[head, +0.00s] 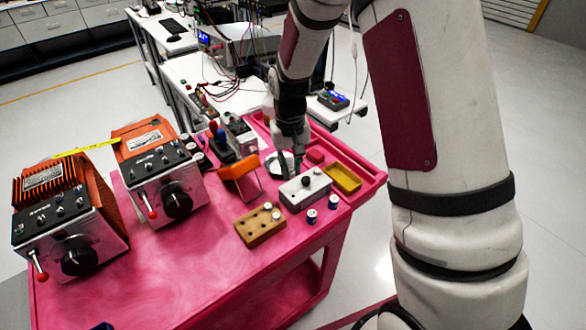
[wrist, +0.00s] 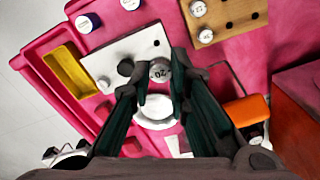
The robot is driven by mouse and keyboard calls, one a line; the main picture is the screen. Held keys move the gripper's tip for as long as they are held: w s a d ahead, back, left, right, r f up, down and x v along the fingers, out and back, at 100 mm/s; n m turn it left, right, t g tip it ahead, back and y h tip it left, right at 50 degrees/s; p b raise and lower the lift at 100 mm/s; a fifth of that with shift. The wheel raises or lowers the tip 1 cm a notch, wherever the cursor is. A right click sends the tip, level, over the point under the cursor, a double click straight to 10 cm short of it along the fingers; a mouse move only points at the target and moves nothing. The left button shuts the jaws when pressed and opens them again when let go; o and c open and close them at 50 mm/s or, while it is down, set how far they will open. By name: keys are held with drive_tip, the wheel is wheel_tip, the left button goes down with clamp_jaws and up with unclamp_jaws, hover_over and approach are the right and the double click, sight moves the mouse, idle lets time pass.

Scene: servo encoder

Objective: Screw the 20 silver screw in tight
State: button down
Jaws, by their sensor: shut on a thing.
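The silver screw (wrist: 160,71), its round top marked 20, sits between the fingertips of my gripper (wrist: 159,90) in the wrist view. The gripper is shut on it. It lies over the edge of the light grey block (wrist: 105,62) in that view; I cannot tell whether its lower end is in a hole. The block also shows in the head view (head: 300,196), with a black knob (head: 306,181) on top. My gripper (head: 291,172) points down at the block's back left end there, and the screw is hard to make out.
A wooden block (head: 260,232) with holes and silver-topped pieces stands left of the grey block. Two blue-sided, silver-topped pieces (head: 311,216) stand in front. A yellow tray (head: 342,178) is at the right. An orange holder (head: 240,172) and orange-cased devices (head: 165,175) stand left.

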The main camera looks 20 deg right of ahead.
drive_tip(key=shift+d+f, duration=0.15)
drive_tip(key=shift+d, duration=0.2)
drive_tip(key=shift+w+f, duration=0.1)
drive_tip(key=shift+f, duration=0.35)
drive_tip(key=shift+f+b, duration=1.2)
drive_tip(key=shift+f, duration=1.65)
drive_tip(key=shift+f, duration=0.95)
